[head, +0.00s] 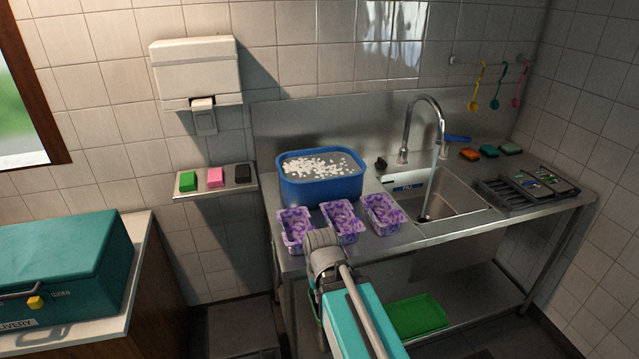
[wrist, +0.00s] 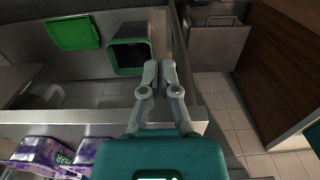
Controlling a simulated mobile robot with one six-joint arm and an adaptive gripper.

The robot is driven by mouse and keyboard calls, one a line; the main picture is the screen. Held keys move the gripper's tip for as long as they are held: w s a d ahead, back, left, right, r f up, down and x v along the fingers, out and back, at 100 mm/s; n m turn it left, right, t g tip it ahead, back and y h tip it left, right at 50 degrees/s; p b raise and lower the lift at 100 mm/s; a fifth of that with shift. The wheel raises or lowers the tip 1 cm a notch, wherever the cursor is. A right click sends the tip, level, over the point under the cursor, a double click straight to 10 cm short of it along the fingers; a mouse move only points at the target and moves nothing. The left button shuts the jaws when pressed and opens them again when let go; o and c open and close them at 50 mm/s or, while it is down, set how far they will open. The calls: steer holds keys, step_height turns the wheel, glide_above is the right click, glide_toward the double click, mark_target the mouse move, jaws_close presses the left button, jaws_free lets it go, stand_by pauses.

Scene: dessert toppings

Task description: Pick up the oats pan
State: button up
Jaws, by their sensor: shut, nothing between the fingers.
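No pan in view is clearly marked as oats. A blue tub (head: 322,188) with many small white pieces on top stands on the steel counter in the head view; I cannot tell if these are oats. Three purple-patterned tubs (head: 295,230) (head: 341,221) (head: 383,214) stand in a row in front of it. Purple tubs (wrist: 32,153) also show at the lower left of the wrist view. My gripper (wrist: 160,66) is shut and empty, its fingertips together, beyond the counter's edge and above the lower area. In the head view my arm hides the fingers.
A sink with a running tap (head: 428,110) is right of the tubs, with a dark rack (head: 507,192) beyond. A green tray (head: 417,315) lies on the lower shelf. A green-rimmed dark bin (wrist: 130,67) is near my fingers. A teal delivery box (head: 62,265) stands left.

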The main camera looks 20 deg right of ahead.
mark_target(309, 231)
steer(key=o, duration=0.4)
steer(key=shift+w+r, duration=0.25)
steer(key=shift+w, duration=0.2)
steer(key=shift+o, duration=0.5)
steer(key=w+d+r+p, duration=0.1)
steer(key=w+r+p, duration=0.3)
steer(key=w, duration=0.4)
steer(key=w+d+r+p, duration=0.1)
steer(key=w+r+p, duration=0.3)
steer(key=w, duration=0.5)
steer(key=w+d+r+p, duration=0.2)
steer(key=w+r+p, duration=0.2)
steer(key=w, duration=0.4)
steer(key=shift+w+r+y+p, duration=0.25)
steer(key=shift+w+y+p, duration=0.1)
steer(key=shift+p, duration=0.15)
steer(key=shift+f, duration=0.25)
step_height(309, 231, down, 8)
steer(key=b, duration=0.8)
steer(key=shift+a+f+b, duration=0.15)
steer(key=shift+b, duration=0.25)
steer(key=shift+f, duration=0.1)
steer(key=shift+a+f+b, duration=0.1)
steer(key=shift+f+b, duration=2.4)
steer(key=shift+b, duration=0.1)
jaws_close()
